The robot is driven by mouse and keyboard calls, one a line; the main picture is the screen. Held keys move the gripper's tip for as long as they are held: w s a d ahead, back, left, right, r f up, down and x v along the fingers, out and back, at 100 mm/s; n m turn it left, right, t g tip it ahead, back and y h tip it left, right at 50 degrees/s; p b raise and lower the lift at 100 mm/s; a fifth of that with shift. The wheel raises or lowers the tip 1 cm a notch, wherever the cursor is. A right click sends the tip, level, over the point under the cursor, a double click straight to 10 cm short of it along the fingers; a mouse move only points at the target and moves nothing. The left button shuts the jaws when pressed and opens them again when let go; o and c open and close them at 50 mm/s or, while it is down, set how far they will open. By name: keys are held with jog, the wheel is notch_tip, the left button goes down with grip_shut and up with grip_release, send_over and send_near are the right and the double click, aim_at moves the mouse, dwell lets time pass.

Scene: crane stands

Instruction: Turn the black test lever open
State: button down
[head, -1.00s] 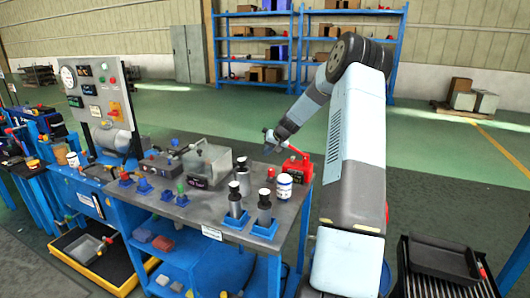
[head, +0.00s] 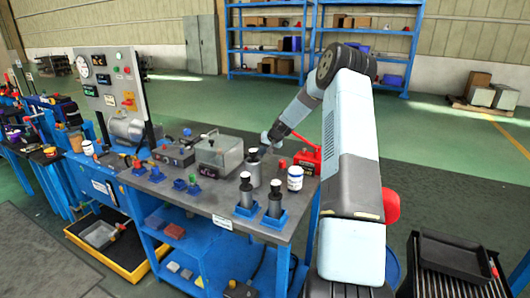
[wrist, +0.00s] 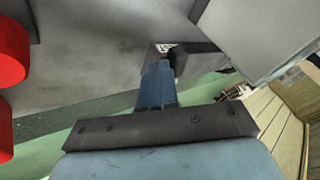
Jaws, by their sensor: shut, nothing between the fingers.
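My gripper (head: 262,152) is over the right half of the steel bench top, behind a grey cylinder with a dark top (head: 252,172). In the wrist view my gripper (wrist: 165,62) has its blue fingers together, with nothing seen between them. A dark grey block-like part (wrist: 198,62) lies just beyond and right of the fingertips, beside a large pale box-shaped body (wrist: 262,30). I cannot tell whether that dark part is the black test lever, nor whether the fingers touch it. I cannot make out the lever for certain in the head view.
A grey metal box (head: 219,153) stands left of my gripper. A red device (head: 309,161) and a white jar (head: 295,178) stand to its right. Two red round parts (wrist: 10,50) show in the wrist view.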

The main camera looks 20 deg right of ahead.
jog(key=shift+w+a, duration=0.15)
jog(key=shift+a, duration=0.65)
jog(key=shift+w+a, duration=0.1)
jog(key=shift+a, duration=0.65)
jog(key=shift+r, duration=0.1)
